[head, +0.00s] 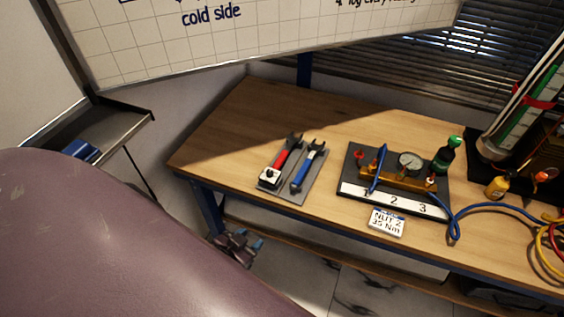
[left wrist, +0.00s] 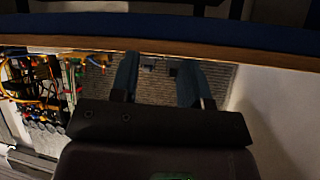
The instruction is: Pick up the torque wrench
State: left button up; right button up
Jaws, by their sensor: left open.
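Two wrench-like tools lie side by side on a grey mat (head: 299,196) on the wooden bench. One has a red handle (head: 281,160), with a white block and black knob at its near end. The other has a blue handle (head: 303,174). Both have dark heads pointing away; I cannot tell which is the torque wrench. My left gripper (head: 238,243) is below the bench's front edge, left of and lower than the mat. It is open and empty in the left wrist view (left wrist: 158,78). My right gripper is not in view.
The wooden bench (head: 232,120) overhangs my left gripper; its blue leg (head: 209,207) stands close by. Right of the mat are a gauge board (head: 352,193), a label card (head: 387,222), bottles and hoses. The bench's left end is clear. A whiteboard tray (head: 115,125) juts out left.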

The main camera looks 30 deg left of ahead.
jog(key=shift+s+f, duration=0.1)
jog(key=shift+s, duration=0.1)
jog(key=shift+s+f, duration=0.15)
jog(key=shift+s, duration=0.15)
